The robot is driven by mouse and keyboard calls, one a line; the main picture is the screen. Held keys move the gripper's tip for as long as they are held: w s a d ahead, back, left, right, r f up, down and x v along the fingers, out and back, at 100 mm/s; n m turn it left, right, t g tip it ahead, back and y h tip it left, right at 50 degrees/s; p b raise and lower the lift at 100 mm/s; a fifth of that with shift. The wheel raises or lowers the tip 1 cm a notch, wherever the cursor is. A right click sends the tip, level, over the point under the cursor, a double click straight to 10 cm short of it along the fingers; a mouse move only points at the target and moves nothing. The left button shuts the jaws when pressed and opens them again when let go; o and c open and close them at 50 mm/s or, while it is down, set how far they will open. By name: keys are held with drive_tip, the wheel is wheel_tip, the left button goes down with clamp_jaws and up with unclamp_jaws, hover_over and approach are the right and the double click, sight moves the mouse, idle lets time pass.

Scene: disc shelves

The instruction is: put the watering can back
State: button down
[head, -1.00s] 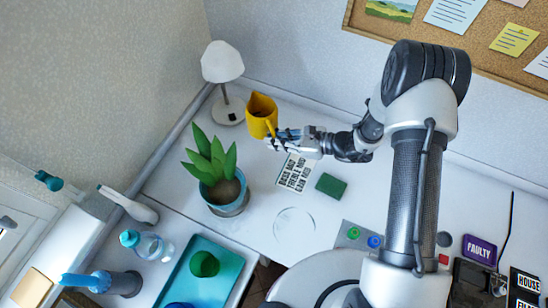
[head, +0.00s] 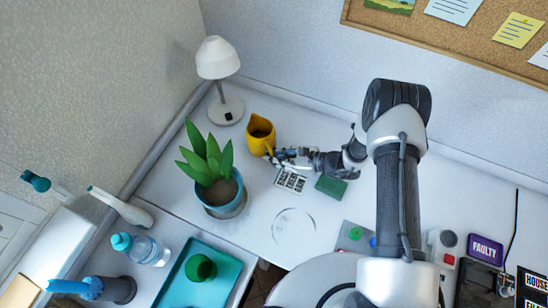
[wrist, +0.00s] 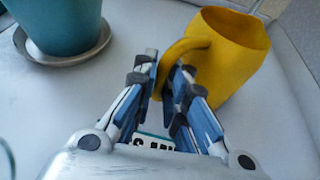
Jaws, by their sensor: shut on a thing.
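The yellow watering can (head: 259,134) is upright at the back of the white desk, right of the potted plant. In the wrist view the can (wrist: 232,58) fills the upper right, with its handle between my fingers. My gripper (head: 274,158) is shut on that handle; the fingertips also show in the wrist view (wrist: 168,78). The can's base looks at or very near the desk top; I cannot tell if it touches. A faint circle (head: 294,226) is marked on the desk in front.
A potted plant (head: 221,196) stands left of the can, and a white lamp (head: 228,108) stands behind it. A lettered card (head: 291,180) and a green sponge-like block (head: 330,186) lie just in front of my gripper. The desk around the circle is clear.

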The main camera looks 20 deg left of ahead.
drive_tip(key=c, duration=1.6)
unclamp_jaws()
drive_tip(key=shift+r, duration=0.1)
drive_tip(key=shift+d+r, duration=0.1)
drive_tip(key=shift+d, duration=0.2)
drive_tip(key=p+v, duration=0.2)
drive_tip(key=v, duration=0.9)
drive_tip(key=shift+d, duration=0.2)
drive_tip(key=shift+w+r, duration=0.15)
